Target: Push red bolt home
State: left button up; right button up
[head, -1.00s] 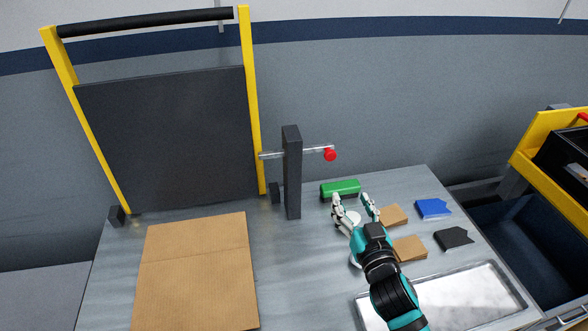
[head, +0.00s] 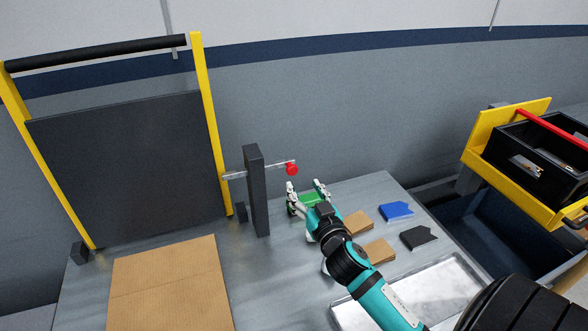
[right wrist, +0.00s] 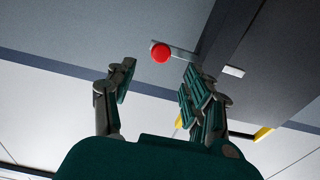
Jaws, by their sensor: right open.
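The red bolt is a metal rod (head: 262,168) with a red knob (head: 292,169) on its right end. The rod passes through a dark upright post (head: 257,195) and its left end reaches the yellow frame post (head: 212,125). My right gripper (head: 306,189) is open and empty, a little below and right of the knob. In the right wrist view the red knob (right wrist: 161,53) appears beyond the gap between the open fingers (right wrist: 155,85), apart from them. My left gripper is not in view.
A dark panel (head: 125,165) stands in the yellow frame. A cardboard sheet (head: 170,285) lies on the grey table. Blue (head: 396,210) and black (head: 418,236) pieces and a metal tray (head: 430,300) lie to the right.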

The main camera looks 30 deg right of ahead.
aim_at(293, 171)
jog(key=p+x, duration=0.1)
jog(key=x, duration=0.5)
jog(key=shift+w+r, duration=0.1)
jog(key=shift+w+d, duration=0.1)
jog(key=shift+w, duration=0.4)
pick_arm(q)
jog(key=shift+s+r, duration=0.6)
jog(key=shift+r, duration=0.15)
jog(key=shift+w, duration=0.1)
pick_arm(e)
grip_shut()
jog(key=a, duration=0.1)
jog(key=w+a, duration=0.1)
jog(key=a, duration=0.1)
jog(key=shift+a, duration=0.3)
jog(key=shift+c, duration=2.2)
grip_release()
jog(key=shift+s, duration=0.1)
jog(key=o, duration=0.4)
jog(key=shift+a, duration=0.1)
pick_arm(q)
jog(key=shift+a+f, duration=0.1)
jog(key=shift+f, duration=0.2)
pick_arm(e)
jog(key=shift+o, duration=0.2)
